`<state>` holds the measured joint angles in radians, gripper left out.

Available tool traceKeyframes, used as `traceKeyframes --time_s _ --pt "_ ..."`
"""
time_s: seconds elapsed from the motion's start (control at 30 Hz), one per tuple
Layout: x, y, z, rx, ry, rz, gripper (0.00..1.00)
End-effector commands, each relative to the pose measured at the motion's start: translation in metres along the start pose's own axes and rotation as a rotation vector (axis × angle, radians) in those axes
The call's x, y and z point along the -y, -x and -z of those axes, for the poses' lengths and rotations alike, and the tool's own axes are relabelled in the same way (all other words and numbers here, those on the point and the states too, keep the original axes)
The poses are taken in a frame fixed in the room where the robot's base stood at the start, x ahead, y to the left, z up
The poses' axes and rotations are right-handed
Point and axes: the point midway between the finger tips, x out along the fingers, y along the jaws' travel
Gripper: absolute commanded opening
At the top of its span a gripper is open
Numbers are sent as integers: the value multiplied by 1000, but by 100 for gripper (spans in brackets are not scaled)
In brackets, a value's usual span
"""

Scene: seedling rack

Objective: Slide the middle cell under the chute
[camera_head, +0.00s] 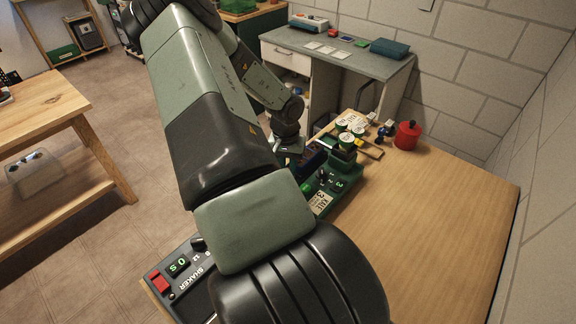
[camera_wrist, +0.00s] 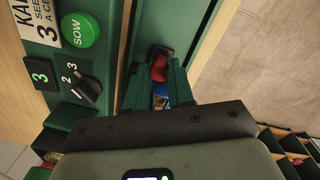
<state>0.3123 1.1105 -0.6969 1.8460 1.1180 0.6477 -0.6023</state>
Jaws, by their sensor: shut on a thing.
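In the wrist view, my gripper (camera_wrist: 160,72) points into a dark green channel beside the sowing machine. Its two green fingers are shut on a small red piece (camera_wrist: 158,68), with a dark part just beyond it. A bit of blue shows between the fingers. The green machine (camera_wrist: 50,112) on the left has a round SOW button (camera_wrist: 80,30), a display (camera_wrist: 39,77) reading 3 and a black dial (camera_wrist: 84,88). In the head view, the machine's panel (camera_head: 338,187) shows partly behind my arm. I cannot make out the chute or tell which cell the red piece belongs to.
In the head view, a black shaker unit (camera_head: 185,272) stands at the lower left. A divided tray (camera_wrist: 290,150) shows in the wrist view.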

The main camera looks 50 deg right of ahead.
Motion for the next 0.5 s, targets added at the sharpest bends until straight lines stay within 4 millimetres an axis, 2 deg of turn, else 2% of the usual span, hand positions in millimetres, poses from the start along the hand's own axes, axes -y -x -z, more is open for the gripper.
traceKeyframes --time_s 0.23,0.5 --pt "-1 0 1 0 0 0 0" --pt "-16 -1 34 -1 1 2 0"
